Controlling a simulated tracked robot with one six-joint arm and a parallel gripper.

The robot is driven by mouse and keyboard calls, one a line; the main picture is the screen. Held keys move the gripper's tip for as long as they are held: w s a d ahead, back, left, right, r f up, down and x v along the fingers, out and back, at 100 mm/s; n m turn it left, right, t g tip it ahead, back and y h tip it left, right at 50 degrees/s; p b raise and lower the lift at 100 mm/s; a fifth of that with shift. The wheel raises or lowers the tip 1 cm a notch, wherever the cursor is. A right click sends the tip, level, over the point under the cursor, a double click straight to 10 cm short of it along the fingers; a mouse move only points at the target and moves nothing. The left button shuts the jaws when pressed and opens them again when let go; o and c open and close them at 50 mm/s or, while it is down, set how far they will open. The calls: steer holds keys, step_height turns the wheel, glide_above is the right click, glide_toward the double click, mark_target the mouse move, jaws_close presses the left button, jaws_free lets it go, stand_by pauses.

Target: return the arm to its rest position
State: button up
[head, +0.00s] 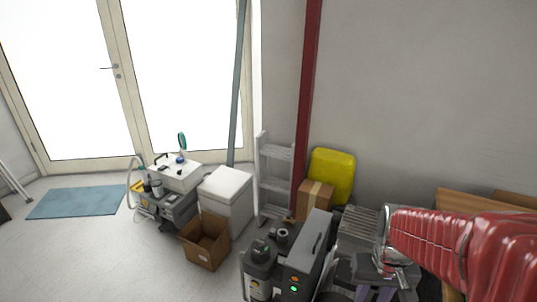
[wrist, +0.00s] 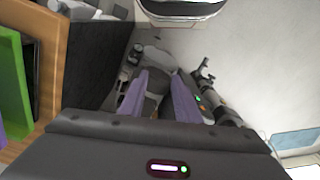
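My arm, in a red ribbed sleeve, reaches in from the right edge of the head view, bent at a silver joint. My gripper (head: 374,294) hangs below that joint at the bottom of the head view, its two purple fingers pointing down. In the wrist view the purple fingers of my gripper (wrist: 160,78) stand apart, and I see nothing held between them. Dark and grey equipment shows beyond the fingers; the distance to it is hard to tell.
A dark compressor unit (head: 305,255) with a green light stands left of my gripper. Further left are an open cardboard box (head: 206,243) and a white box (head: 226,196). A yellow case (head: 333,174) stands by the wall. The floor at left is clear around a blue mat (head: 78,202).

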steer(key=s+a+r+n+t, duration=0.1)
steer(key=s+a+r+t, duration=0.1)
steer(key=a+r, duration=0.2)
steer(key=s+a+r+t, duration=0.3)
steer(key=r, duration=0.7)
steer(key=shift+a+r+n, duration=0.15)
steer(key=shift+a+n, duration=0.25)
